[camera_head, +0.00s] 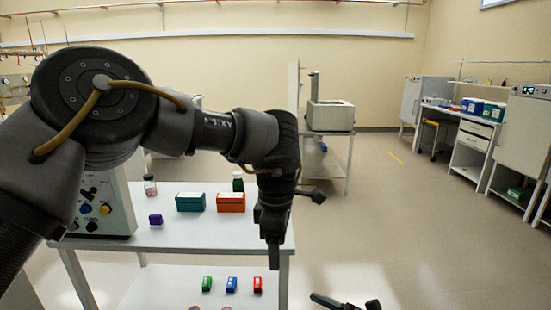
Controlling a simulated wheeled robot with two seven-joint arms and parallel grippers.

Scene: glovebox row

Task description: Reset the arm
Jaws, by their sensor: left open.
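My left arm comes in from the left and bends down over the right end of the white table (215,236). My left gripper (273,258) hangs pointing down in front of the table's right edge. It is seen edge-on, so the gap between its fingers barely shows. I see nothing held in it.
A teal box (190,202), an orange box (231,203), a purple item (155,219) and a green-bodied bottle (238,182) stand on the table. Small coloured blocks (231,284) lie on the lower shelf. Dark parts show at the bottom edge. Floor at right is clear.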

